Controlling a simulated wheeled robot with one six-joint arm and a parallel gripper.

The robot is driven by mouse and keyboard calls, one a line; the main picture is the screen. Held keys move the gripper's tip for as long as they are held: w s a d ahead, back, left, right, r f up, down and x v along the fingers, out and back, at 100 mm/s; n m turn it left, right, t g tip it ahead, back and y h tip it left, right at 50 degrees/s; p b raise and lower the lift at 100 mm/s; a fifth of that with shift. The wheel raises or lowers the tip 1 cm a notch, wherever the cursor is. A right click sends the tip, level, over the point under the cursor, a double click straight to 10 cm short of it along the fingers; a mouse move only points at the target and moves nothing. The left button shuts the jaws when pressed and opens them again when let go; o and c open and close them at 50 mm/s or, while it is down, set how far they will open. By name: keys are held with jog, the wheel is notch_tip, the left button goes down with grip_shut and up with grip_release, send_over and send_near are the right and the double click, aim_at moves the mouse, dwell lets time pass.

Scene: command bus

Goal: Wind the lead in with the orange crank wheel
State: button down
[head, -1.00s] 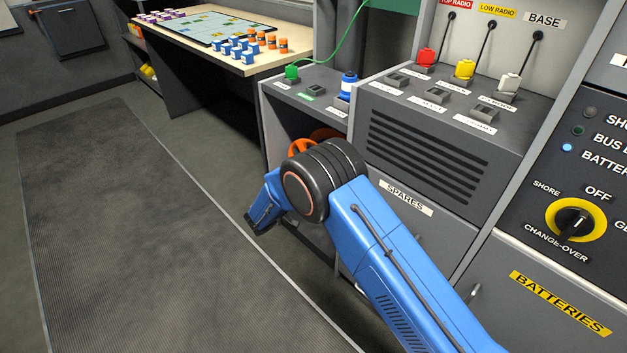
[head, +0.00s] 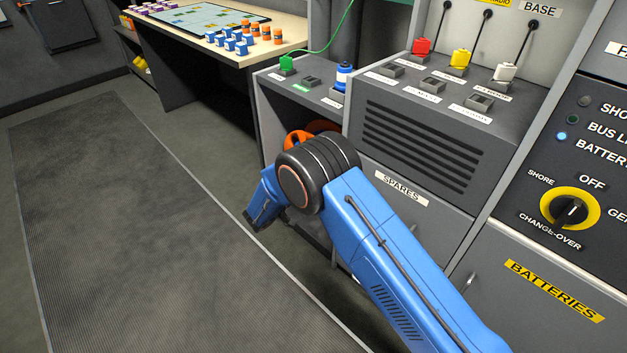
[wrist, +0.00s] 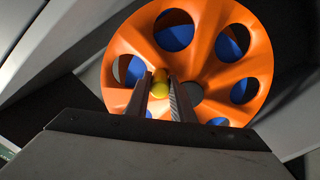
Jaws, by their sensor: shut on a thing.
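The orange crank wheel (wrist: 197,32) fills the upper middle of the wrist view, a disc with several round holes and blue showing behind them. In the head view the wheel (head: 296,140) shows only in part, inside the open bay below the green plug; my arm hides the rest and the fingertips. A green lead (head: 334,32) runs up from the green plug (head: 287,64).
A blue and white plug (head: 343,77) stands on the bay's top. The grey cabinet with the spares label (head: 402,187) is right of my arm. A table (head: 180,45) with orange and blue blocks stands behind. The floor mat (head: 150,230) at left is clear.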

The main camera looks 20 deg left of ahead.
jog(key=c, duration=1.5)
grip_release()
jog(key=shift+c, duration=0.2)
jog(key=shift+s+a, duration=0.1)
jog(key=shift+s, duration=0.05)
jog(key=v, duration=1.7)
jog(key=shift+s, duration=0.1)
